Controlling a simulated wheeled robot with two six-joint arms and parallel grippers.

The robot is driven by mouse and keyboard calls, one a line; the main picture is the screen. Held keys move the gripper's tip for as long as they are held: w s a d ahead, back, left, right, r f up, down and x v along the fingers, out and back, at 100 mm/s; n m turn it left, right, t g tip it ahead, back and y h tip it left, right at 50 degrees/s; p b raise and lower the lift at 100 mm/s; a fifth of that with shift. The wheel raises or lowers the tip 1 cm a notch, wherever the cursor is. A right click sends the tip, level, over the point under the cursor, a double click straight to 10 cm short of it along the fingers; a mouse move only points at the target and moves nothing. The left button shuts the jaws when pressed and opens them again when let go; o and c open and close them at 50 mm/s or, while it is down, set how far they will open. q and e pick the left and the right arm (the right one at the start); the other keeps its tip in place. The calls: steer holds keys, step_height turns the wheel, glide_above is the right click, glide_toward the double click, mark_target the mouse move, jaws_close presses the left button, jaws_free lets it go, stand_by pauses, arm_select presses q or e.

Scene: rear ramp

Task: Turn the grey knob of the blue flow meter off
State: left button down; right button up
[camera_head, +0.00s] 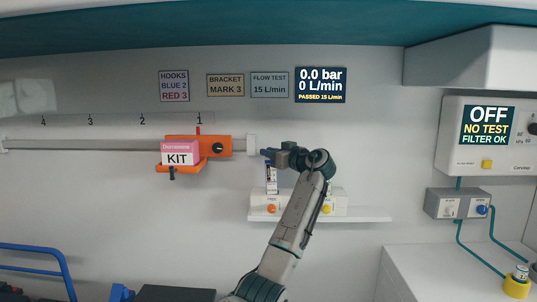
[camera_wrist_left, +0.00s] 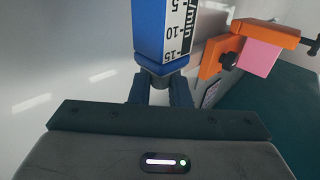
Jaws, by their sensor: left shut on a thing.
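The blue flow meter (camera_wrist_left: 165,28) shows in the left wrist view as a blue body with a white scale marked 5, 10 and 15. Its grey knob (camera_wrist_left: 160,79) sits at the body's near end, mostly hidden between the blue fingers of my left gripper (camera_wrist_left: 160,92). My left gripper is shut on the knob. In the head view, my left gripper (camera_head: 268,156) is at the flow meter (camera_head: 271,180), above the wall shelf, and hides part of it. My right gripper is not in view.
An orange bracket (camera_head: 218,148) with a pink-and-white KIT box (camera_head: 180,154) is on the rail to the left. The white shelf (camera_head: 366,214) bears a white unit with orange and yellow knobs. A wall display (camera_head: 321,85) reads 0.0 bar, 0 L/min, passed 15 L/min.

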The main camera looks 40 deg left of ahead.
arm_select(q)
steer(key=shift+f, duration=0.1)
steer(key=c, duration=1.4)
jaws_free()
steer(key=shift+w+a, duration=0.1)
steer(key=shift+a, duration=0.05)
